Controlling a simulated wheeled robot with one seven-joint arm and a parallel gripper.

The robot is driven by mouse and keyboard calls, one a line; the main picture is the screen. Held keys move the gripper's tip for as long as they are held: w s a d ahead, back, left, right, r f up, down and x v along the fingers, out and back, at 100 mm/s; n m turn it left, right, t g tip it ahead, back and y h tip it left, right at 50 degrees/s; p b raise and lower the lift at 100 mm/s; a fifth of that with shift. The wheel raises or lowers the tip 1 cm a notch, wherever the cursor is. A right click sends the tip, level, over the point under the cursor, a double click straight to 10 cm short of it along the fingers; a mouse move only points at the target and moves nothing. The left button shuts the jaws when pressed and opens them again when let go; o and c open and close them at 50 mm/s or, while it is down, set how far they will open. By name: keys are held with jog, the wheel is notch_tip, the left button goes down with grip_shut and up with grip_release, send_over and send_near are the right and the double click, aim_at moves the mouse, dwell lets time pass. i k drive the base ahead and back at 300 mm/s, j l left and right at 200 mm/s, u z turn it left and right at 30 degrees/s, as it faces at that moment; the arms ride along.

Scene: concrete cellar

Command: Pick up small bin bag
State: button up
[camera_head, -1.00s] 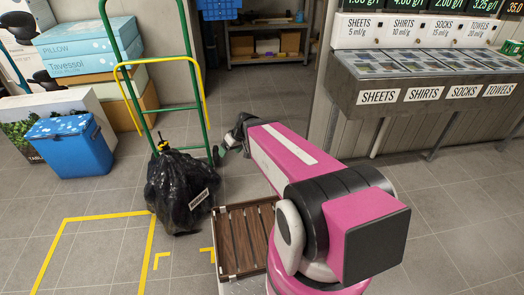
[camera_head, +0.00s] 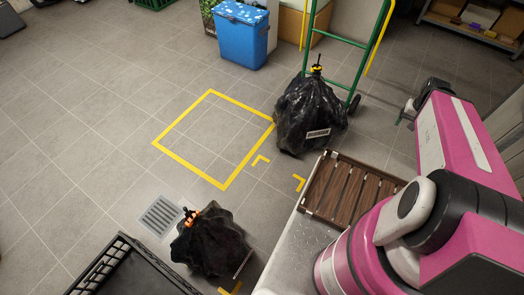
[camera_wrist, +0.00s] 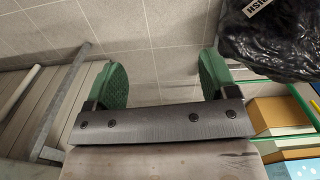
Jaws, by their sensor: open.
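Two black bin bags stand on the tiled floor. The smaller bag (camera_head: 208,247), tied with orange at its neck, is at the bottom middle of the head view, close to my body. The larger bag (camera_head: 310,115), with a yellow tie and a white label, stands by the green hand truck. My gripper (camera_head: 406,112) is at the right of the head view, beyond the larger bag and far from the smaller one. In the wrist view its two green fingertips (camera_wrist: 162,80) are wide apart with nothing between them. Part of a labelled black bag shows at the upper right there.
A yellow floor square (camera_head: 226,187) is empty. A green hand truck (camera_head: 345,40) and a blue bin (camera_head: 242,35) stand behind. A slatted wooden tray (camera_head: 345,190) lies at my front. A black crate (camera_head: 122,240) flanks the smaller bag, and a floor drain (camera_head: 160,215) is beside it.

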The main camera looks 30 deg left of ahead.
aim_at(213, 247)
jog(key=l+u, duration=0.15)
jog(key=u, duration=0.35)
jog(key=l+u, duration=0.15)
jog(key=u, duration=0.35)
jog(key=l+u, duration=0.15)
jog(key=u, duration=0.3)
jog(key=l+u, duration=0.15)
jog(key=u, duration=0.35)
jog(key=l+u, duration=0.1)
jog(key=u, duration=0.4)
jog(key=j+u, duration=0.2)
jog(key=u, duration=0.15)
jog(key=j+u, duration=0.2)
jog(key=u, duration=0.15)
jog(key=j, duration=0.45)
jog(key=k+j+z, duration=0.1)
jog(key=j+z, duration=0.3)
jog(key=k+j+z, duration=0.1)
jog(key=z, duration=0.35)
